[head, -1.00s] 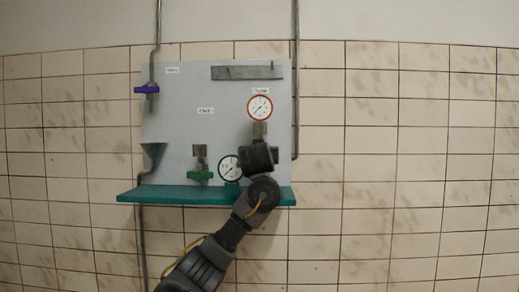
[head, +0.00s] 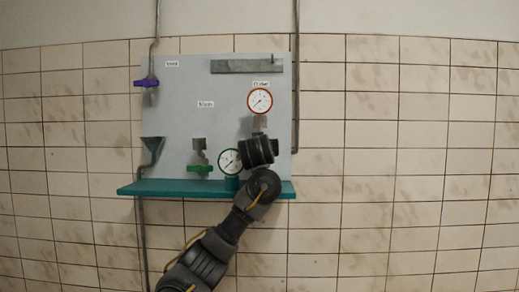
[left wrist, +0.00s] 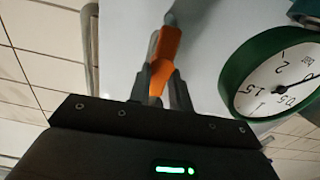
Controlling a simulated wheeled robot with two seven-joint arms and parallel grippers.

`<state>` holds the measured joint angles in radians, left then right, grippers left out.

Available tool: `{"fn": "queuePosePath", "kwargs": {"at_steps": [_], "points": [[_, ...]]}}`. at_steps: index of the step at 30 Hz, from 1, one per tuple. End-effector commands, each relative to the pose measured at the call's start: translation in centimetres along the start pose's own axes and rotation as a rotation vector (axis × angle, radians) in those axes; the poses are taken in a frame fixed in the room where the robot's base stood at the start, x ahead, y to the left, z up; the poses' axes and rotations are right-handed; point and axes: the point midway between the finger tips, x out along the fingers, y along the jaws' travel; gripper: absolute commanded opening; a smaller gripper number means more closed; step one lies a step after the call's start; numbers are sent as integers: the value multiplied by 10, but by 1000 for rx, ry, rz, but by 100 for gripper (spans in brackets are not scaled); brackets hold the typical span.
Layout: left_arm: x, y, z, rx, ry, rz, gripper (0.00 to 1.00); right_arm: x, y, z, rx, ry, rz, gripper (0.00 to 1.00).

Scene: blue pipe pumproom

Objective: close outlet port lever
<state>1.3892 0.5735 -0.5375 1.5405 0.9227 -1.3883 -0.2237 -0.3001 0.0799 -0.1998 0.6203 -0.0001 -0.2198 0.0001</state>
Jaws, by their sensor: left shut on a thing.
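An orange lever (left wrist: 166,46) shows in the left wrist view, between the fingers of my left gripper (left wrist: 160,85). The gripper is shut on it near its lower end in that view. In the head view my left gripper (head: 258,150) is in front of the board, below the red-rimmed gauge (head: 260,101) under the label that seems to read "Outlet". The gripper hides the orange lever there. A grey fitting (head: 260,124) shows just above the gripper. My right gripper is in neither view.
A green-rimmed gauge (head: 230,161) stands close left of the gripper, large in the wrist view (left wrist: 280,80). A green-handled valve (head: 200,168), purple lever (head: 146,83) and funnel (head: 153,148) are further left. A teal shelf (head: 160,188) runs below. The tiled wall at right is clear.

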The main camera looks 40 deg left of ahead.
Motion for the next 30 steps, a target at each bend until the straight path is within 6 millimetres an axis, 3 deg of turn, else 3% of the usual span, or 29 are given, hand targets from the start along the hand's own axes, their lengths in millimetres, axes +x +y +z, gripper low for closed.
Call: {"fn": "queuePosePath", "kwargs": {"at_steps": [15, 30], "points": [[-1, -4, 5, -424, 2, 2, 0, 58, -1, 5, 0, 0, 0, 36], [-1, -6, 5, -899, 0, 3, 0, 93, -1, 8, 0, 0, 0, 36]]}}
